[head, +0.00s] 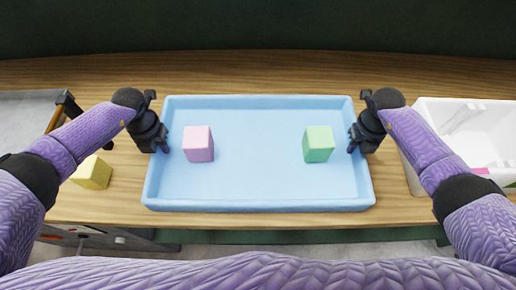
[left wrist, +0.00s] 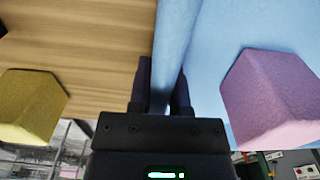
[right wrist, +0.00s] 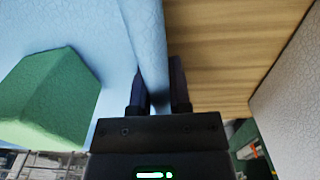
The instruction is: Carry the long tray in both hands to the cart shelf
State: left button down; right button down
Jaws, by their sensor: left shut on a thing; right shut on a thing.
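The long tray (head: 258,204) is light blue with low walls and lies in the middle of the wooden table. A pink block (head: 198,144) stands in its left part and a green block (head: 318,144) in its right part. My left gripper (head: 160,148) is shut on the tray's left wall; in the left wrist view its fingers (left wrist: 164,90) straddle the rim. My right gripper (head: 355,148) is shut on the right wall; its fingers (right wrist: 158,90) straddle the rim in the right wrist view. I cannot make out the cart shelf for certain.
A yellow block (head: 92,173) sits on the table left of the tray. A white bin (head: 422,185) with a pink thing inside stands at the right. A grey surface (head: 22,120) lies at the far left. Bare wooden table (head: 250,68) shows behind the tray.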

pick_arm(q)
jog(key=shift+r, duration=0.1)
pick_arm(e)
jog(key=shift+r, duration=0.1)
